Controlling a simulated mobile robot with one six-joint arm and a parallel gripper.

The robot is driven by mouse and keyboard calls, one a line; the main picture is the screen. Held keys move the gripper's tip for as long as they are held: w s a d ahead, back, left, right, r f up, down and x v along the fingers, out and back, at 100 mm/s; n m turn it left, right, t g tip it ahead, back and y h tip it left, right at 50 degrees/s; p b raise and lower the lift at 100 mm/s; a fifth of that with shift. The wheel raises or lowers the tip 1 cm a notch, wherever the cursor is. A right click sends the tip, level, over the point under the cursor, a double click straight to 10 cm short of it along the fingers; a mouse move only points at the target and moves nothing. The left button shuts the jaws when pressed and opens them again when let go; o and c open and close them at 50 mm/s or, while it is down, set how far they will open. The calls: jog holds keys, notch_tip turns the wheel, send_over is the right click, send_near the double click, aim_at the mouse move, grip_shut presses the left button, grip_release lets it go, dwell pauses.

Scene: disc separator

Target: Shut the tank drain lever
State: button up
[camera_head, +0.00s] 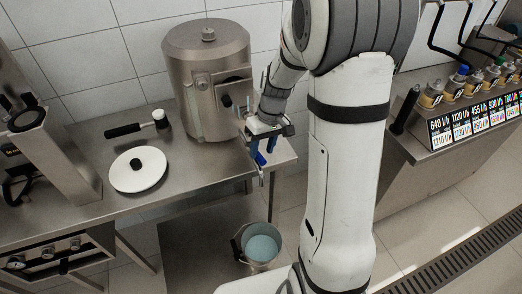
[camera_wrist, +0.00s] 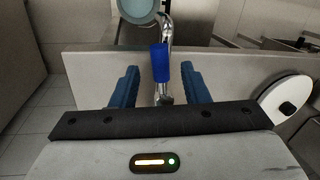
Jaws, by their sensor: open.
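The steel tank (camera_head: 207,85) stands on the table in the head view. Its drain spout (camera_head: 262,178) hangs at the table's front right edge, with a blue lever (camera_head: 260,158) close to it. In the wrist view the blue lever sleeve (camera_wrist: 160,60) is upright in the picture, in front of the chrome spout (camera_wrist: 166,27). My gripper (camera_wrist: 160,67) is open, with one blue finger to each side of the lever and visible gaps between. It also shows in the head view (camera_head: 260,150), where the lever is partly hidden.
A bucket (camera_head: 238,245) with pale blue liquid stands below the spout. On the table (camera_head: 105,215) lie a white disc (camera_head: 140,177) with a black knob and a mallet (camera_head: 135,128). A counter with several labelled bottles (camera_head: 460,85) is at right.

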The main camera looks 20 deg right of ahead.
jog(key=shift+a+f, duration=0.2)
jog(key=shift+f, duration=0.95)
grip_shut()
